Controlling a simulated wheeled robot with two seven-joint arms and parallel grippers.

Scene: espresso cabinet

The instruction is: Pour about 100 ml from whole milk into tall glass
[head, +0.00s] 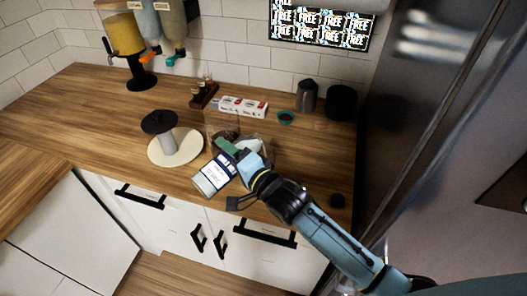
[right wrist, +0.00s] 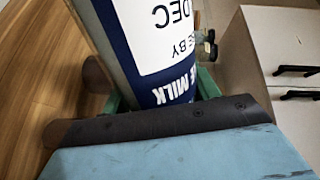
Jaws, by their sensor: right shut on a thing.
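The whole milk (head: 212,176), a white and dark blue container with printed labels, is held tilted over the counter's front edge. My right gripper (head: 233,151) is shut on it, with green fingers on its sides. In the right wrist view, the milk (right wrist: 165,55) fills the space between my right gripper's fingers (right wrist: 160,92), and "MILK" and "DEC" show upside down. A clear, faint-edged thing (head: 212,122) stands on the counter behind the gripper, partly hidden; I cannot tell whether it is the tall glass. My left gripper is not in view.
A black-topped stand on a round pale base (head: 187,152) is left of the milk. Behind are a white box (head: 243,106), a small teal bowl (head: 286,118) and dark canisters (head: 307,96). Dispensers (head: 125,35) stand back left. The left counter is clear.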

